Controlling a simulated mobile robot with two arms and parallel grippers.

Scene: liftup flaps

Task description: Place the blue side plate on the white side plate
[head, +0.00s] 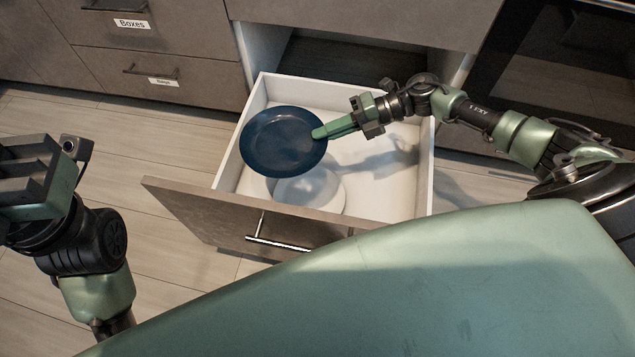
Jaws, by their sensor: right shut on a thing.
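The blue side plate (282,142) is dark blue and round, and it is held above the open drawer. My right gripper (326,131) is shut on its right rim. The white side plate (311,190) lies on the drawer floor, below and a little to the right of the blue plate. The blue plate hides its upper left part, and the two look apart. My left gripper (35,172) is at the left edge, far from both plates, and its fingertips do not show clearly.
The open drawer (424,190) has white walls and a grey front with a metal handle (280,245). Its right half is bare apart from shadows. Closed labelled drawers (165,70) stand at the upper left. A dark oven front (560,70) is at the upper right.

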